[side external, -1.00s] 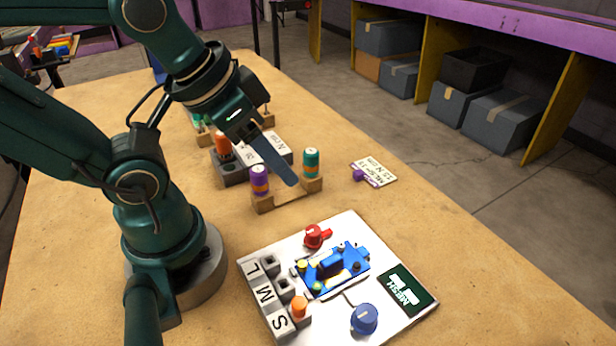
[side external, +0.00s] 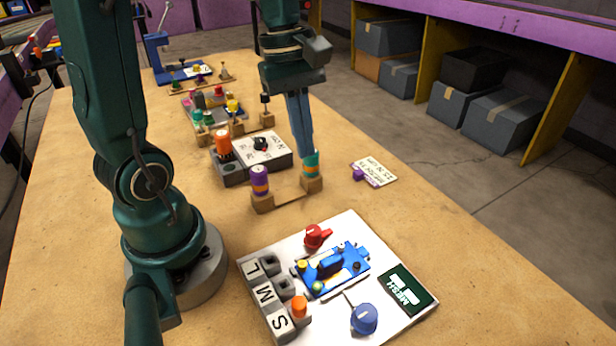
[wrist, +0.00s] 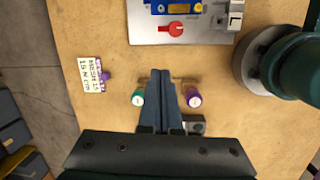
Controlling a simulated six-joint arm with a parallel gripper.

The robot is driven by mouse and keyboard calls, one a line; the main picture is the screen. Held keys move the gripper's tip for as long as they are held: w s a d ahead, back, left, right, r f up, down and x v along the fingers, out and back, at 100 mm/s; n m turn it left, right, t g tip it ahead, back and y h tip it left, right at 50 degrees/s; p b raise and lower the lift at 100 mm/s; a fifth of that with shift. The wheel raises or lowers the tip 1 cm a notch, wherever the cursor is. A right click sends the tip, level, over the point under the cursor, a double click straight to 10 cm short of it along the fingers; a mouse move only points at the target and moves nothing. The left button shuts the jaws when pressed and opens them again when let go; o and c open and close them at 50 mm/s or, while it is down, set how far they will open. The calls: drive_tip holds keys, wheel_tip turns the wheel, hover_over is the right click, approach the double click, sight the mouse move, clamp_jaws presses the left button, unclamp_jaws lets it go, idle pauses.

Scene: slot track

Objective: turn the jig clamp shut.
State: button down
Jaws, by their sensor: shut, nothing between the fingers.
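The white jig board (side external: 345,225) lies flat at the near part of the bench. It carries a blue fixture with a circuit board (side external: 333,270) and, behind that, a red turn-handle (side external: 317,236), its lever pointing right. A blue knob (side external: 364,319) sits at the front of the board. The red handle also shows at the top of the wrist view (wrist: 172,29). My gripper (side external: 308,152) points down, shut and empty, apart from the board and behind it. In the wrist view its fingertips (wrist: 161,73) lie over the small wooden rack, pointing toward the red handle.
The rack holds a teal-orange piece (side external: 311,166) and a purple-orange piece (side external: 260,181) close to my fingers. A grey block with a dial (side external: 262,148) stands behind. A label card (side external: 374,174) lies right. Sockets marked L, M and S (side external: 270,295) line the board's left edge.

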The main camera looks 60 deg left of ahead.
sight(319, 233)
drive_tip(key=shift+n+g+h, duration=0.3)
drive_tip(key=shift+n+g, duration=0.1)
drive_tip(key=shift+n, duration=0.2)
drive_tip(key=x, duration=0.3)
drive_tip(key=a+x, duration=0.1)
drive_tip(key=x, duration=0.3)
drive_tip(key=a+x, duration=0.1)
drive_tip(key=x, duration=0.3)
drive_tip(key=shift+a+f, duration=0.25)
drive_tip(key=shift+f, duration=0.1)
drive_tip(key=d, duration=0.2)
drive_tip(key=shift+d+f, duration=0.3)
drive_tip(key=shift+d, duration=0.7)
